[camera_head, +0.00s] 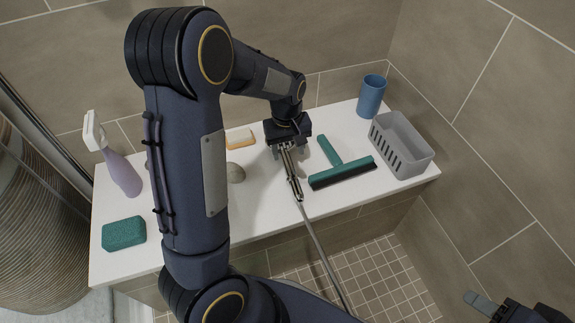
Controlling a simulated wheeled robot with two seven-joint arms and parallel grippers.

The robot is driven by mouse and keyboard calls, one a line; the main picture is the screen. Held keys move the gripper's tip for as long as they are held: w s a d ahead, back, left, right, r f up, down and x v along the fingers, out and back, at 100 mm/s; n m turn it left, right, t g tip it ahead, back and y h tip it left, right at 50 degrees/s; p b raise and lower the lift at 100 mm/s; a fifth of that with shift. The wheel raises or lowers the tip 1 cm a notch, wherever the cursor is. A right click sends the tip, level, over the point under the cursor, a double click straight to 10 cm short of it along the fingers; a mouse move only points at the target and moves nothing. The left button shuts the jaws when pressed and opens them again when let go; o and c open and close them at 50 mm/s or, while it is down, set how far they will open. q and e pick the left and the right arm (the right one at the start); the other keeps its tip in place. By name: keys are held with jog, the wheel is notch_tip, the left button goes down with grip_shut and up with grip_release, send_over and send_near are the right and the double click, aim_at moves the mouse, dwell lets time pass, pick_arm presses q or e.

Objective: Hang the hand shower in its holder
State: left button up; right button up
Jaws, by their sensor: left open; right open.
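My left gripper (292,183) is over the white bench, pointing down, with its jaws open. A slim metallic piece, which looks like the handle end of the hand shower (298,192), shows at its fingertips. A grey hose (322,254) runs from there over the bench's front edge and down toward the tiled floor. The shower head is hidden or cannot be made out under the gripper. I cannot tell whether the fingers touch the handle. My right gripper (485,305) is partly in view at the bottom right, open, far from the bench. No holder is seen.
The white bench (260,208) carries a spray bottle (122,170), green sponge (124,233), rounded stone (235,172), orange-and-white brush (240,139), teal squeegee (342,172), grey basket (400,146) and blue cup (371,96). Tiled walls stand behind and right.

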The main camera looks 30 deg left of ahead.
aim_at(287, 160)
pick_arm(q)
notch_tip(287, 160, down, 4)
jog(key=shift+a+f+b, duration=0.1)
jog(key=shift+f+b, duration=0.15)
jog(key=shift+b, duration=0.9)
jog(key=shift+r, duration=0.1)
grip_shut()
